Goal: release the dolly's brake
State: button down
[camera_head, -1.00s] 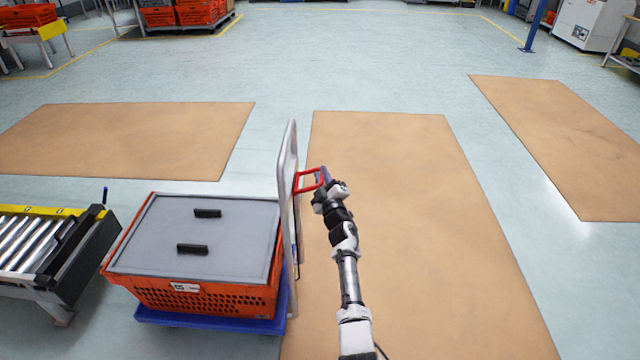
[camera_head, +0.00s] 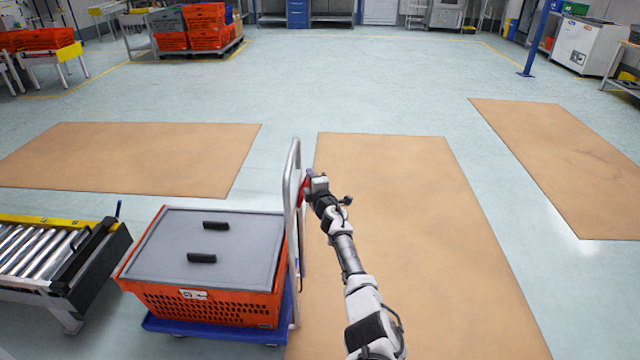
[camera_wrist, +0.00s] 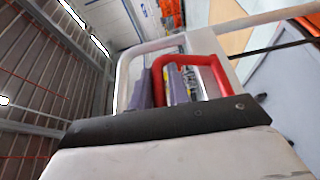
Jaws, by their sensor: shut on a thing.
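The dolly (camera_head: 170,328) is a low blue platform with an upright white tubular handle (camera_head: 292,165) at its right end. A red brake lever (camera_head: 303,192) is on the right side of the handle, close against it and mostly hidden by my gripper (camera_head: 309,179). In the wrist view the red lever (camera_wrist: 208,62) is a bent bar beside the white handle frame (camera_wrist: 124,75). My gripper's purple-grey fingers (camera_wrist: 157,86) are shut on the lever. The exact contact is partly hidden.
An orange tote (camera_head: 212,307) with a grey lid (camera_head: 240,240) sits on the dolly. A roller conveyor (camera_head: 40,250) stands close on the left. Brown floor mats (camera_head: 410,230) lie flat around, and the floor beyond is clear.

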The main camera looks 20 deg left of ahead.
jog(key=shift+s+a+r, duration=0.1)
jog(key=shift+a+r, duration=0.3)
jog(key=shift+a, duration=0.3)
jog(key=shift+s+a+r, duration=0.1)
jog(key=shift+a+r, duration=0.25)
jog(key=shift+a, duration=0.3)
jog(key=shift+d, duration=0.15)
jog(key=c, duration=1.4)
grip_release()
jog(key=shift+c, duration=0.2)
jog(key=p+v, duration=0.5)
jog(key=v, duration=0.9)
jog(key=shift+f, duration=0.15)
